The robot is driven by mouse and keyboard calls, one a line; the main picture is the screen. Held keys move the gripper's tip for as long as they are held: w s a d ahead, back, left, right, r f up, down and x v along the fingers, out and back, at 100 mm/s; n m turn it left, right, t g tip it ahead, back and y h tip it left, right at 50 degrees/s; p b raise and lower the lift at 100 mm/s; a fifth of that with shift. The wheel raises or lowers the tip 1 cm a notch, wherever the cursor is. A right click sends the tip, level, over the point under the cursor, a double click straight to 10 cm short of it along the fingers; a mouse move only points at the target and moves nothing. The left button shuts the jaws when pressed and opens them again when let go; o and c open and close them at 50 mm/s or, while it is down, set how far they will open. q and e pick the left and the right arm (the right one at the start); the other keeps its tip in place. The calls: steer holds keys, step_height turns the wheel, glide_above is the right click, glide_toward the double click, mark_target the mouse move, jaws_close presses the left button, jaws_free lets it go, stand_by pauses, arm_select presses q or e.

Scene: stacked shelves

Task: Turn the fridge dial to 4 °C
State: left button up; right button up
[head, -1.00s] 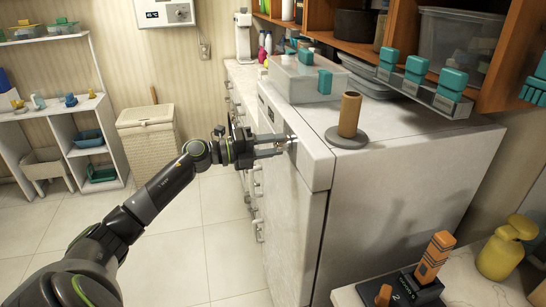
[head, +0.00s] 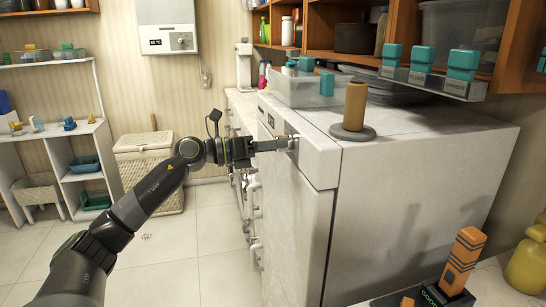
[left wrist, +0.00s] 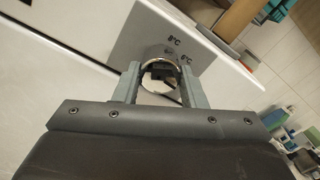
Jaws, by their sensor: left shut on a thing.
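The fridge (head: 285,225) is a white cabinet in the middle of the head view. Its dial (left wrist: 160,60) is a round metal knob on a grey plate (left wrist: 140,35), seen in the left wrist view. The plate shows the marks 8°C and 6°C beside the knob; no 4°C mark is visible, and any others are hidden by my gripper. My left gripper (head: 272,145) is at the fridge's upper front, with its two fingers on either side of the dial, shut on it. It also shows in the left wrist view (left wrist: 162,80). My right gripper is not in view.
A brown roll on a round grey base (head: 354,107) and a clear bin (head: 300,88) stand on the fridge top. A wall box with a small display (head: 167,42) hangs at the back. The floor left of the fridge is clear.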

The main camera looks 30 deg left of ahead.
arm_select(q)
steer(key=shift+f+m+b, duration=0.15)
steer(key=shift+m+b, duration=0.15)
steer(key=shift+m, duration=0.1)
steer(key=o, duration=1)
